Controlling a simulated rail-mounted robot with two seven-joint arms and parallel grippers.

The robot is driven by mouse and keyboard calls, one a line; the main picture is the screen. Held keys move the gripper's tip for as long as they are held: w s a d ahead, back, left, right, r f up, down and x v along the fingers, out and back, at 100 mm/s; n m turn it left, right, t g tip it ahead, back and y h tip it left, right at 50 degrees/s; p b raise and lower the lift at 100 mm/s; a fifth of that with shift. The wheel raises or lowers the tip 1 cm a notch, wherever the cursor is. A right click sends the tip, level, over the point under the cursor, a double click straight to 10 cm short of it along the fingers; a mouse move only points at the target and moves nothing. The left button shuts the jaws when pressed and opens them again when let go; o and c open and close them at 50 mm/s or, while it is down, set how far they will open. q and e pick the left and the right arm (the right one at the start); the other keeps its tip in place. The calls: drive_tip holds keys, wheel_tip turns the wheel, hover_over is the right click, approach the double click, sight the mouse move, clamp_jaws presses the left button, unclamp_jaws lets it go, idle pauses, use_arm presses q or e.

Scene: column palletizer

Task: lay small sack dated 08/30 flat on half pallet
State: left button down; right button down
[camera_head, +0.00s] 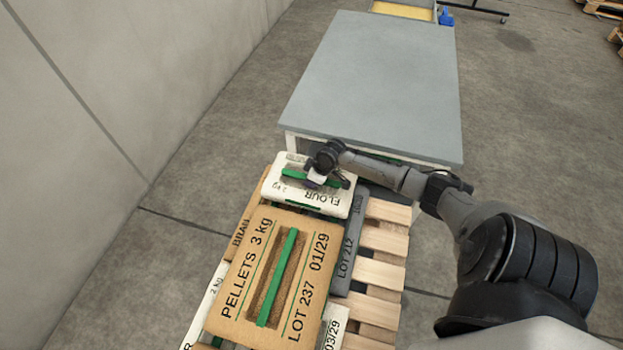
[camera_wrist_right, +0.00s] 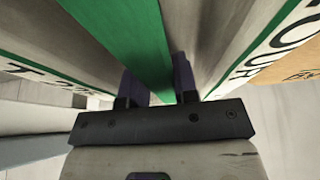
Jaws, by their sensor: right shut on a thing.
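The white flour sack (camera_head: 285,190) with a green carry strap (camera_head: 293,173) is at the far end of the half pallet (camera_head: 383,241). My right gripper (camera_head: 318,181) is over the sack's middle. In the right wrist view, its fingers (camera_wrist_right: 155,90) are shut around the green strap (camera_wrist_right: 125,35), with the sack's white sides (camera_wrist_right: 225,40) to either side. The sack looks about level, but I cannot tell whether it rests on what is below. Its date is not readable. My left gripper is not in view.
A tan pellets sack (camera_head: 240,270) marked 01/29 lies nearer, on other sacks. A grey sack (camera_head: 345,265) marked LOT 212 and a bran sack (camera_head: 238,235) lie lower. Bare slats show at right. A grey-topped table (camera_head: 380,85) stands just beyond the pallet; a wall (camera_head: 90,120) is left.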

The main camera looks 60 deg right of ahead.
drive_tip(key=shift+w+f, duration=0.1)
drive_tip(key=shift+f, duration=0.3)
drive_tip(key=c, duration=1.2)
unclamp_jaws()
drive_tip(key=shift+f, duration=0.25)
drive_tip(key=shift+o, duration=1.3)
drive_tip(key=shift+d+r, duration=0.1)
drive_tip(key=shift+o, duration=0.3)
